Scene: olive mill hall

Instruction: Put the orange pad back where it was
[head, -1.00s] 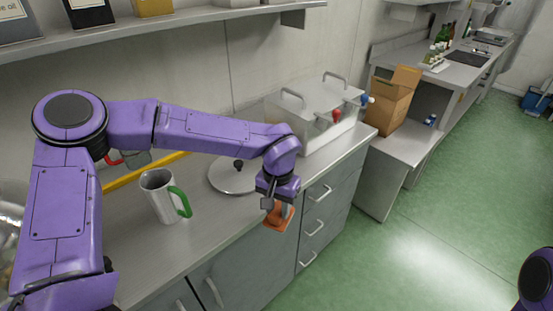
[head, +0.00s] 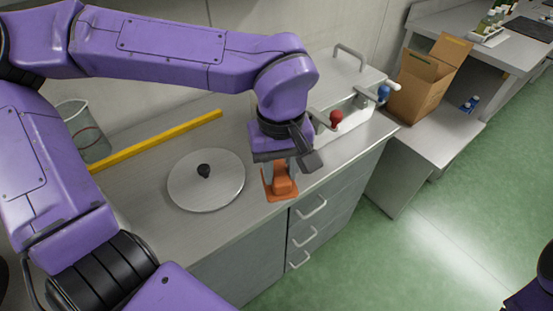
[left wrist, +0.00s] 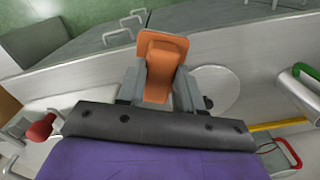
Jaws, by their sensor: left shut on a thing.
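The orange pad (head: 280,184) is a small block with a raised grip on a flat base. My left gripper (head: 283,166) is shut on it, pointing down at the counter's front edge, right of the round lid. In the left wrist view the pad (left wrist: 158,68) sits between the two grey fingers (left wrist: 158,88). I cannot tell whether its base touches the counter (head: 135,190) or hangs just above it. My right gripper is not in view.
A round metal lid (head: 207,182) with a black knob lies left of the pad. A yellow bar (head: 160,140) and a glass beaker (head: 82,128) are behind. A steel tank with red (head: 336,117) and blue taps stands close right. A cardboard box (head: 427,85) stands farther right.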

